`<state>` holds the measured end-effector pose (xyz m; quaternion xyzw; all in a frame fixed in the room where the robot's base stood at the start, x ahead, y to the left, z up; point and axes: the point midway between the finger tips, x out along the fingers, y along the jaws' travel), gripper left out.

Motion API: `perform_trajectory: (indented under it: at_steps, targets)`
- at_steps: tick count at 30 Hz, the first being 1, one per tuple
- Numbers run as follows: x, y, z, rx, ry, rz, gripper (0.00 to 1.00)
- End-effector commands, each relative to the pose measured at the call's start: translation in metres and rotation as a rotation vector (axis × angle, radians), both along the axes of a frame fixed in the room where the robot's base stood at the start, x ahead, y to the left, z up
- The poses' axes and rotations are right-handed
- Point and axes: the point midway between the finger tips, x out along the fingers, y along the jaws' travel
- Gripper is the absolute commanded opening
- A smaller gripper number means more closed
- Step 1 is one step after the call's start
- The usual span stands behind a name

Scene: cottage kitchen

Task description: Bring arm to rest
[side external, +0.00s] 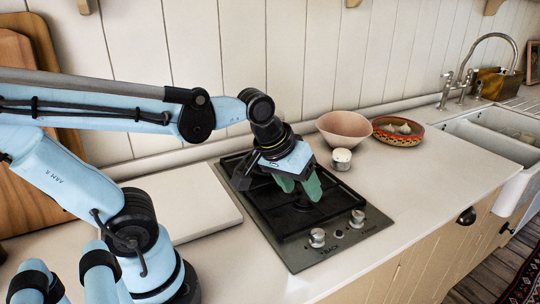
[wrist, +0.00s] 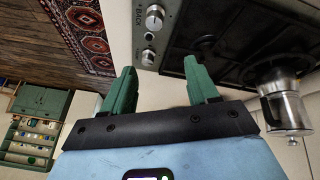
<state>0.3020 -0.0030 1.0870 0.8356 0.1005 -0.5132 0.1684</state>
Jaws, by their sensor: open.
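My gripper (side external: 298,190) is above the black hob in the side external view, pointing down, with its green fingers spread. In the wrist view my gripper (wrist: 161,88) shows two green fingers wide apart with nothing between them. The hob (side external: 287,250) is set in the pale counter, with silver knobs along its near side. The hob also shows at the top of the wrist view (wrist: 172,32). Whether the fingertips touch the hob cannot be told.
A pink bowl (side external: 343,137), a patterned bowl with garlic (side external: 386,138) and a small white-topped container (side external: 341,159) stand behind the hob. A pale board (side external: 185,212) lies left. A silver pot (wrist: 287,108) is at the wrist view's right. The right counter (side external: 450,165) is clear.

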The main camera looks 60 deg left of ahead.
Motion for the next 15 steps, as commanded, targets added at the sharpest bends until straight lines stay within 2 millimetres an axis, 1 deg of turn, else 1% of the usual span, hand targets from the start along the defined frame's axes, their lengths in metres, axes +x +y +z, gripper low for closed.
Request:
perform_trajectory:
  at_steps: [1, 3, 6, 9, 15]
  targets:
    - [-0.005, 0.0011, -0.0024, 0.043, -0.036, -0.078, 0.59]
    - [-0.0081, 0.0018, -0.0042, 0.1, -0.081, -0.174, 0.59]
    - [-0.0109, 0.0028, -0.0064, 0.164, -0.123, -0.271, 0.59]
    - [-0.0121, 0.0032, -0.0073, 0.2, -0.145, -0.322, 0.59]
    - [-0.012, 0.0033, -0.0072, 0.212, -0.152, -0.338, 0.59]
